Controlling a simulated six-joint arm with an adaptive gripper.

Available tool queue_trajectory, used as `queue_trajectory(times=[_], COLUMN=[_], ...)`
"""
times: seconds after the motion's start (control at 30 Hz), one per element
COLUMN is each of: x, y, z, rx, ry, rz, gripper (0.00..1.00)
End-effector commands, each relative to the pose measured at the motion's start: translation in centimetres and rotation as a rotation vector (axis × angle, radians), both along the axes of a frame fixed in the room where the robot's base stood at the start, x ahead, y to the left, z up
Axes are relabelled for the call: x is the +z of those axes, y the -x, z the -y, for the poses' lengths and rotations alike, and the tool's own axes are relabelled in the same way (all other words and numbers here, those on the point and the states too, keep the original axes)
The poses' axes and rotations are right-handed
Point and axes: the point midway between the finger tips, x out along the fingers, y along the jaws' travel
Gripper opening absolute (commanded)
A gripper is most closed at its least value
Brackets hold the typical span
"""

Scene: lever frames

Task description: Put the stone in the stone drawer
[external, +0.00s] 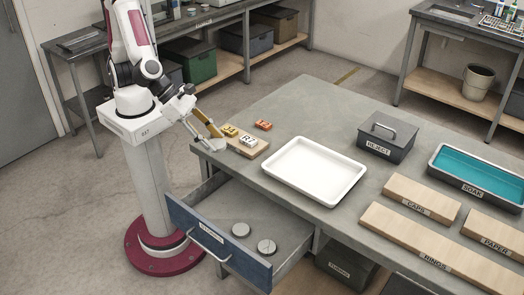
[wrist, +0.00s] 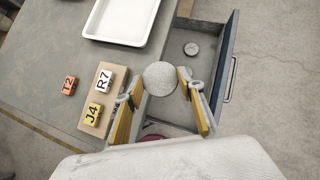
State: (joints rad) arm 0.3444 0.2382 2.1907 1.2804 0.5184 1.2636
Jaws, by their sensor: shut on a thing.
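A round, speckled grey stone (wrist: 161,77) sits between the fingertips of my gripper (wrist: 160,84) in the wrist view. The yellow-padded fingers are shut on it. In the external view my gripper (external: 217,138) is at the table's left corner, above and behind the open drawer; the held stone is hard to make out there. The drawer (external: 207,238) has a blue front with a small label and a handle, and is pulled out. Two flat round grey pieces (external: 241,229) lie on its floor. The wrist view shows the drawer's blue front (wrist: 229,66) at the right.
A wooden board (external: 262,148) with lettered blocks, an orange block (external: 263,125) and a white tray (external: 270,166) are close by on the table (external: 300,103). A grey REJECT box (external: 386,140) and a teal SOAK tray (external: 436,169) stand farther right. The drawer has free floor.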

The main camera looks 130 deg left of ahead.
Motion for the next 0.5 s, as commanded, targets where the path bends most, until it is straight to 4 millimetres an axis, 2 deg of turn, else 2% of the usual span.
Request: queue_trajectory(times=[0.3, 0.5], x=[-0.1, -1.0], y=[0.0, 0.0], z=[0.0, 0.0], rx=[-0.001, 0.000], ry=[-0.001, -0.001], rz=[0.000, -0.002], gripper=[0.16, 0.16])
